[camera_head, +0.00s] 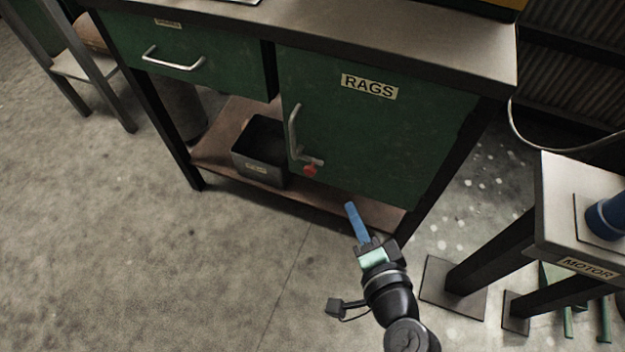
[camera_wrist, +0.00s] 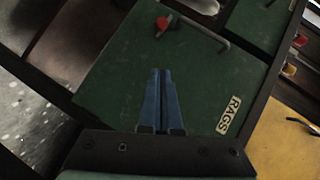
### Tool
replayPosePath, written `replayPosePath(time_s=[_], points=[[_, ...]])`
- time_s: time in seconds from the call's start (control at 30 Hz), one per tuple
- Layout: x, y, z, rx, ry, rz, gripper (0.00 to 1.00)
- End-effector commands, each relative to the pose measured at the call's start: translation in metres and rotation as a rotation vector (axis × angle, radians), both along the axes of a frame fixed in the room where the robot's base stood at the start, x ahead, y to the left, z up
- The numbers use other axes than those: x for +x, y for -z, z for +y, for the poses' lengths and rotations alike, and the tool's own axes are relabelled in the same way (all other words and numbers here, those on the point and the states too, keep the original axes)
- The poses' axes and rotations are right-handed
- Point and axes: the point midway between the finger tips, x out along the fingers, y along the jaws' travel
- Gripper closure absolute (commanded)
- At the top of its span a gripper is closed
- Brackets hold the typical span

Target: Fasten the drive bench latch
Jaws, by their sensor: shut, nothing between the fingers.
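The green bench has a cabinet door (camera_head: 385,130) labelled RAGS, which looks closed in its frame. A grey bar handle (camera_head: 294,132) stands at the door's left edge. Below it is a latch with a grey lever and a red knob (camera_head: 310,170). In the wrist view the door (camera_wrist: 130,85) appears rotated, with the red knob (camera_wrist: 164,23) and the handle near the top. I cannot tell whether the latch is engaged. My gripper (camera_head: 350,206) has blue fingers, shut and empty, in front of the door's lower part, right of and below the red knob. The fingers (camera_wrist: 160,72) point towards the knob, apart from it.
A green drawer (camera_head: 190,52) with a bar handle is at the left of the bench. A dark bin (camera_head: 258,160) stands on the lower shelf. A MOTOR stand (camera_head: 590,267) is close on the right. The floor at front left is clear.

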Motion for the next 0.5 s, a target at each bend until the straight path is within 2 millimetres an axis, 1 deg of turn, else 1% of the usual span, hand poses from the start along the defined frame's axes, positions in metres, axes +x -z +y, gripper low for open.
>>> replayPosePath(time_s=[0.07, 0.37, 0.5], points=[[-0.0016, 0.0039, -0.0004, 0.006, 0.001, 0.004, 1.0], [-0.0008, 0.0026, 0.0, 0.005, 0.0, 0.003, 1.0], [0.007, 0.0058, 0.0027, 0.005, -0.001, 0.002, 1.0]])
